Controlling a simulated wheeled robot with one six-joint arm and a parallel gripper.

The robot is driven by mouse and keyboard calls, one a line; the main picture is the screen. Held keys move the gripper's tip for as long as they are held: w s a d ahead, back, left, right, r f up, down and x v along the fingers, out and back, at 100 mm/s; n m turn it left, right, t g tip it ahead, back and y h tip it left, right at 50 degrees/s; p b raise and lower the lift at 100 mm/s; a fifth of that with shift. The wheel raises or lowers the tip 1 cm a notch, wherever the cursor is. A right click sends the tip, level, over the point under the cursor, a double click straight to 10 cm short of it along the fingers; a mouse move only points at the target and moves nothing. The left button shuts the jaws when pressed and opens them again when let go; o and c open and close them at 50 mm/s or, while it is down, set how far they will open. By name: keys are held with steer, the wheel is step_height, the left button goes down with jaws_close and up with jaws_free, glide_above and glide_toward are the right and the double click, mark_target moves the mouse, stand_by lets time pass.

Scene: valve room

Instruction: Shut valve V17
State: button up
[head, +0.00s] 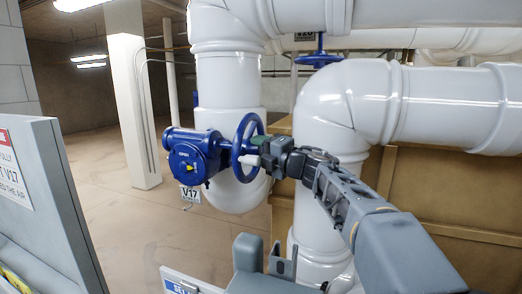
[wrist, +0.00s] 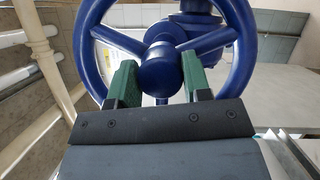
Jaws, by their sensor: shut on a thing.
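Valve V17 has a blue body (head: 190,156) on a white vertical pipe, with a V17 tag (head: 190,194) hanging below it. Small lettering on the body seems to read OPEN. Its blue handwheel (head: 238,135) faces right, towards my arm. In the wrist view the wheel's rim (wrist: 84,60) and spokes fill the upper picture. My gripper (wrist: 158,78) has its two green fingers on either side of the round hub (wrist: 160,66), between the spokes, and is shut on the wheel there. In the head view my gripper (head: 264,162) is at the wheel's centre; the far side of the wheel is hidden.
Another blue handwheel (head: 318,58) stands higher up beside a partly hidden tag (head: 305,36). Thick white pipes (head: 345,100) run close behind my arm. A grey panel with a sign (head: 14,172) stands at left. Open floor (head: 110,220) lies behind the valve, around a white pillar (head: 133,115).

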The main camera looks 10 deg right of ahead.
steer(key=o, duration=1.3)
steer(key=shift+c, duration=0.2)
steer(key=b+v, duration=0.4)
steer(key=v, duration=1)
steer(key=shift+b, duration=0.3)
steer(key=shift+a, duration=0.1)
